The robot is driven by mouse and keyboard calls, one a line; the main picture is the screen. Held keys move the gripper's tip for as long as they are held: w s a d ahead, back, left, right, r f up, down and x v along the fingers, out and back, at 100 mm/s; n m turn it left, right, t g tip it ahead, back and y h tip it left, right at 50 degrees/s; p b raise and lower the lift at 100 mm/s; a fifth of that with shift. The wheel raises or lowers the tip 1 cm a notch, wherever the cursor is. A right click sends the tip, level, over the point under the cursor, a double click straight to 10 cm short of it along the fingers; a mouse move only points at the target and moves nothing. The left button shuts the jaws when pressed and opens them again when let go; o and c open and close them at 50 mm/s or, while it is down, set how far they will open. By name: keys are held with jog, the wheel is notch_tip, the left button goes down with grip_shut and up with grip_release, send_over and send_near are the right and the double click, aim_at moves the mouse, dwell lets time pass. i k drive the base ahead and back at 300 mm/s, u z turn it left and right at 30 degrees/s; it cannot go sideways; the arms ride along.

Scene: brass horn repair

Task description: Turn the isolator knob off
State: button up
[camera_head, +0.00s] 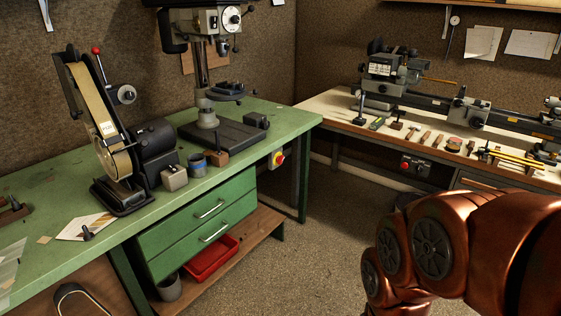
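A red knob (280,159) on a yellow and pale box is fixed at the right end of the green bench, just under its top edge. It looks like the isolator knob, but it is too small to read its setting. My copper-coloured arm fills the lower right of the head view, well apart from the knob. My gripper is out of view, so whether it is open or shut does not show.
The green bench (245,149) carries a belt grinder (105,130) and a drill press (205,75). A lathe (465,105) stands on the right bench, with a black control box (415,166) below. The floor (305,265) between is clear. A red tray (212,260) sits on the low shelf.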

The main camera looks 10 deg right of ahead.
aim_at(279, 159)
jog(key=z, duration=0.9)
jog(key=i, duration=2.45)
jog(key=u, duration=3.05)
